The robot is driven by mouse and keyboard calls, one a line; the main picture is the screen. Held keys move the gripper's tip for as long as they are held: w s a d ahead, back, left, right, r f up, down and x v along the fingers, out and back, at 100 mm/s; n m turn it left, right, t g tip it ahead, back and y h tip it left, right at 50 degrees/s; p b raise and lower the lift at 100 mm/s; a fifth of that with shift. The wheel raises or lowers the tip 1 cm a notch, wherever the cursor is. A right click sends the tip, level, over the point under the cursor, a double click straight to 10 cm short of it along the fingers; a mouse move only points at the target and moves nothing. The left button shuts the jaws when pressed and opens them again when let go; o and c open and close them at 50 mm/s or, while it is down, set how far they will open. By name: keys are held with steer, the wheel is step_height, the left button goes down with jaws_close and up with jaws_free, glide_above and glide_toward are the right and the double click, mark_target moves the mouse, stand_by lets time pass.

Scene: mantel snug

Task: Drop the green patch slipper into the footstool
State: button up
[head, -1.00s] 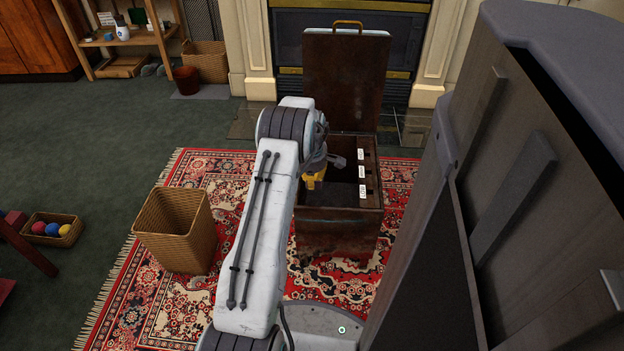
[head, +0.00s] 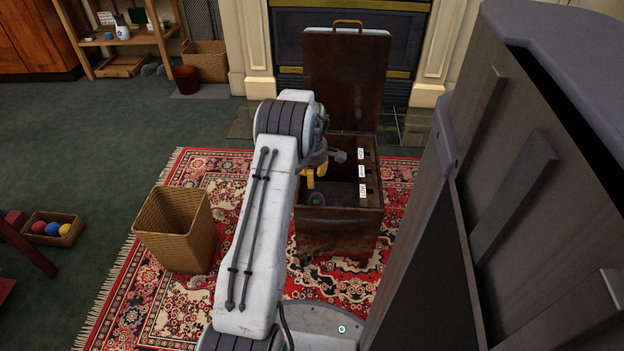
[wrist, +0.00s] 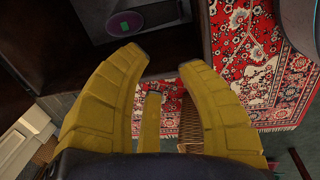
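The footstool (head: 338,215) is a dark brown open box on the rug, its lid raised at the back. A dark grey slipper (head: 316,199) with a purplish inside lies in the footstool, near its front left. My gripper (head: 315,174) is over the footstool's opening, above the slipper. In the wrist view my yellow gripper (wrist: 164,57) has its fingers spread with nothing between them. The slipper is apart from the fingertips.
A wicker basket (head: 175,232) stands on the red patterned rug (head: 160,312), left of my arm. A tall dark cabinet (head: 500,200) fills the right side. A small tray of coloured balls (head: 52,229) is at the far left. Three white labels line the footstool's right inner side.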

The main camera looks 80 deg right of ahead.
step_height(320, 180, up, 10)
steer(key=a, duration=0.1)
steer(key=shift+a, duration=0.15)
steer(key=shift+w, duration=0.1)
stand_by(0.7)
